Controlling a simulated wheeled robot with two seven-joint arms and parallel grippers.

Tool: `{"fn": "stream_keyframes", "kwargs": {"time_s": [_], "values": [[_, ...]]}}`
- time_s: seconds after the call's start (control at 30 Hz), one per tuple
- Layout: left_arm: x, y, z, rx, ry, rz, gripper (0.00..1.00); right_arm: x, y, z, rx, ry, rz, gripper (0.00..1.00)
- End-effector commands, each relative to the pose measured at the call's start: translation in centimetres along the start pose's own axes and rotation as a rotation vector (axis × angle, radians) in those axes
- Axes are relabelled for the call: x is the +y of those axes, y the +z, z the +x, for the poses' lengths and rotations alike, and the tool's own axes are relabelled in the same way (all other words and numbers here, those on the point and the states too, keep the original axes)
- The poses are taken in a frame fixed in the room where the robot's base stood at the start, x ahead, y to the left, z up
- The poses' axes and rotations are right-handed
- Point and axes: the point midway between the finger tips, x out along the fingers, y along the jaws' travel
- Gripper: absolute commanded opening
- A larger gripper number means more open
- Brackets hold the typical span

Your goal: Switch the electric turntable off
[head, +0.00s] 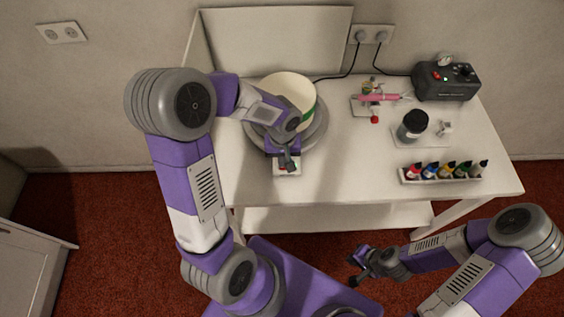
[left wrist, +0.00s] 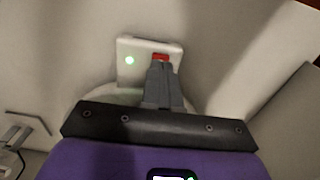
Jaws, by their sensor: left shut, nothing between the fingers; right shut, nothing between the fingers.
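The electric turntable (head: 318,138) stands on the table's left part, bearing a white cake-shaped block (head: 287,88) with a green band. Its white control box (head: 287,173) sticks out at its front and also shows in the left wrist view (left wrist: 134,45). There the box has a lit green lamp (left wrist: 129,60) and a red switch (left wrist: 160,57). My left gripper (head: 287,163) is shut and empty over the box. Its fingertips (left wrist: 160,68) are at the red switch and hide part of it; contact cannot be told. My right gripper (head: 357,281) is shut and empty, in front of the table.
A dark control unit (head: 446,82) stands at the back right. A pink tool (head: 376,97), a dark jar (head: 412,125) and a tray of several colour bottles (head: 440,180) stand on the right half. Cables run to the wall socket (head: 371,34). The table's front middle is clear.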

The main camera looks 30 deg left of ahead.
Motion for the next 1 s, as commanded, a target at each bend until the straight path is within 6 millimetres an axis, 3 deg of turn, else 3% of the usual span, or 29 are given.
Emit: {"fn": "stream_keyframes", "kwargs": {"time_s": [1.0], "values": [[0.0, 0.0, 1.1, 0.000, 0.000, 0.000, 0.00, 0.4, 0.0, 1.0, 0.000, 0.000, 0.000, 0.00]]}}
